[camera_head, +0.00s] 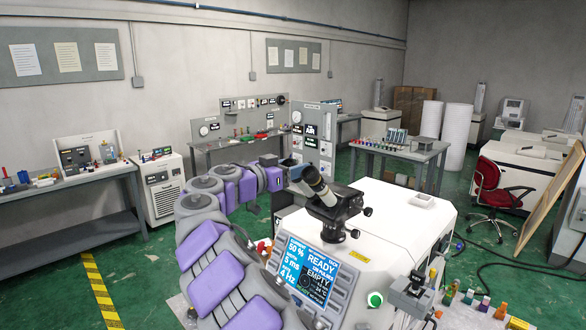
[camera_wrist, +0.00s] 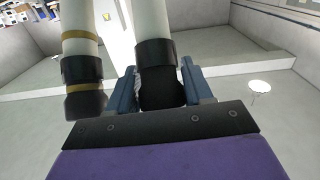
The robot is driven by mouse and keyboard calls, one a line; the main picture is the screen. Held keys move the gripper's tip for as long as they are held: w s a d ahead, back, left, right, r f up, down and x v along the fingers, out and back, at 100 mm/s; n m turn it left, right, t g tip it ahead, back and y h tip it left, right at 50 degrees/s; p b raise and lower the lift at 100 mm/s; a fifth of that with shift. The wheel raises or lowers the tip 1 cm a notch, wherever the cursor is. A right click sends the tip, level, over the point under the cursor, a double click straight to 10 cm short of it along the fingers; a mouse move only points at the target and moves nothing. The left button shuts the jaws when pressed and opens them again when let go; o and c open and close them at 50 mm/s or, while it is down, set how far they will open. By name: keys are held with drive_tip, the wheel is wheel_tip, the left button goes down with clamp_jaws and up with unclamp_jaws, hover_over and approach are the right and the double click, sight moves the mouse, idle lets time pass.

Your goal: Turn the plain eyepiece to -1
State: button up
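The microscope (camera_head: 337,208) stands on the white machine, with its eyepiece tubes tilted up to the left. My gripper (camera_head: 297,170) is at the eyepiece end. In the wrist view, two pale tubes with black ends show side by side. The left one, the banded eyepiece (camera_wrist: 82,68), has gold bands and is outside my fingers. The right one, the plain eyepiece (camera_wrist: 155,52), has no band and lies between the blue-grey fingers of my gripper (camera_wrist: 159,80). Both fingers appear to press its black end. Any scale or mark on the eyepiece cannot be read.
The machine's screen (camera_head: 307,272) reads READY and EMPTY. A green button (camera_head: 375,299) and a small vise-like fixture (camera_head: 411,293) are at the machine's front right. A red chair (camera_head: 497,190) stands to the right, clear of the machine.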

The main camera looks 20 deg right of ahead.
drive_tip(key=shift+a, duration=0.35)
drive_tip(key=c, duration=0.3)
drive_tip(key=shift+r, duration=0.1)
drive_tip(key=shift+c, duration=1)
drive_tip(key=shift+n+t+b, duration=0.3)
drive_tip(key=shift+b, duration=0.15)
drive_tip(key=n+t+y+b, duration=0.1)
drive_tip(key=n+t+b, duration=0.1)
drive_tip(key=shift+b, duration=0.3)
drive_tip(key=shift+w+a+n+t+y+b, duration=0.1)
drive_tip(key=shift+n+t+y+b, duration=0.75)
drive_tip(key=shift+n, duration=1.15)
drive_tip(key=shift+r+t, duration=0.1)
drive_tip(key=shift+t, duration=0.35)
